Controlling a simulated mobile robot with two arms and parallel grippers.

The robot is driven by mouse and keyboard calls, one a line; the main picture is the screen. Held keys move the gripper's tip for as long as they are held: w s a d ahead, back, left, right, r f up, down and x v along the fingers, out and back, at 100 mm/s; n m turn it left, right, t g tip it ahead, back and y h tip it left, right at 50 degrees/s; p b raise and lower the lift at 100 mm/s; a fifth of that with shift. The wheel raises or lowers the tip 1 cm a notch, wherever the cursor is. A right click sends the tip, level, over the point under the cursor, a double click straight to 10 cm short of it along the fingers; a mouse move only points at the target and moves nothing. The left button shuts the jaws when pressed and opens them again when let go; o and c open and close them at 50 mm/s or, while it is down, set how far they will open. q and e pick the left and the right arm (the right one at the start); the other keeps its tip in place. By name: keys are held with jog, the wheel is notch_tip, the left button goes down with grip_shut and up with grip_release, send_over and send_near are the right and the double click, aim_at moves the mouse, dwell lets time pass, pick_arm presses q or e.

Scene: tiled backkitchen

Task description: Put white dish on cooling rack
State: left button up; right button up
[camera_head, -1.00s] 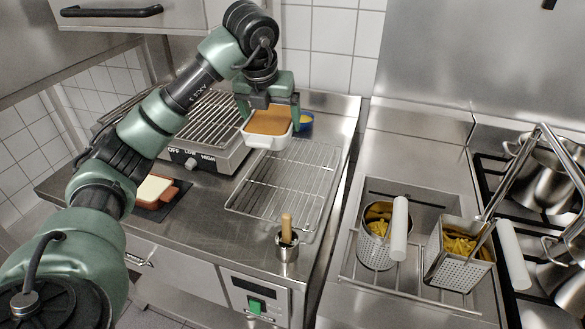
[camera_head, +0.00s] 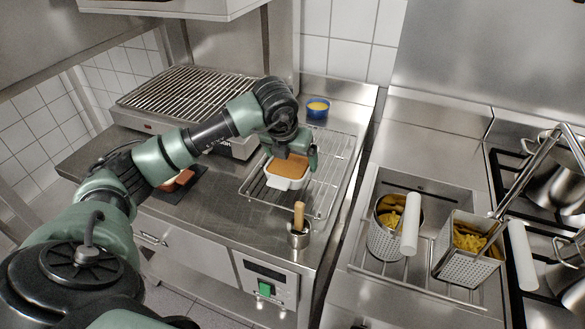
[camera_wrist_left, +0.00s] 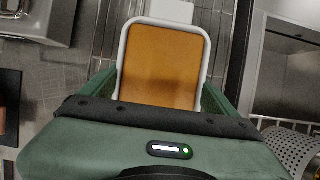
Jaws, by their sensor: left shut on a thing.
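The white dish (camera_head: 287,182) has an orange-brown filling and is level over the front part of the wire cooling rack (camera_head: 326,172). My left gripper (camera_head: 291,158) is shut on the dish, one finger at each side. In the left wrist view the dish (camera_wrist_left: 163,62) lies between the green fingers, with wires of the rack visible beyond it. I cannot tell whether the dish's underside touches the rack or is just above it. My right gripper is not in view.
A metal cup with a wooden-handled tool (camera_head: 299,231) stands close in front of the rack. Fryer baskets (camera_head: 468,249) are to the right.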

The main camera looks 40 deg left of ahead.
pick_arm(q)
notch_tip(320, 180, down, 4)
jog(key=shift+r+p, duration=0.1)
jog(key=shift+p, duration=0.25)
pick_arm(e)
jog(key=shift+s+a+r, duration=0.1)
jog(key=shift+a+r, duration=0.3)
pick_arm(q)
jog(key=shift+f, duration=0.2)
jog(key=o, duration=1.8)
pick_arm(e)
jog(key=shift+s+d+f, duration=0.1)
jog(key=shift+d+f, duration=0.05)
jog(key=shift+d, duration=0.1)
pick_arm(q)
jog(key=shift+r, duration=0.1)
